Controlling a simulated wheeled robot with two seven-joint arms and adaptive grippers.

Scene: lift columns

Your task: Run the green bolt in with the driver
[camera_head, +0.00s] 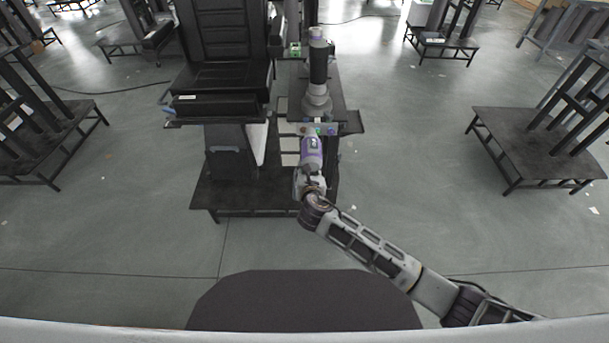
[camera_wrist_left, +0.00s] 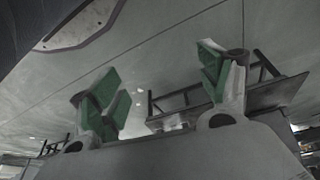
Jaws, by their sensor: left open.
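The purple and grey driver (camera_head: 313,151) points away from me, its front end at a pale bracket plate (camera_head: 299,129) low on the lift column. I cannot tell whether the driver's tip touches a bolt. My right gripper (camera_head: 311,178), on the arm from the right, is shut on the driver's rear part. My left gripper (camera_wrist_left: 160,88) shows only in the left wrist view. Its green-padded fingers are wide apart, with nothing between them.
The lift column (camera_head: 319,68) stands on a dark base beside a tall black unit (camera_head: 222,85). A low dark platform (camera_head: 250,195) lies in front. Another dark platform (camera_head: 530,145) stands at the right. Open grey floor lies between them.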

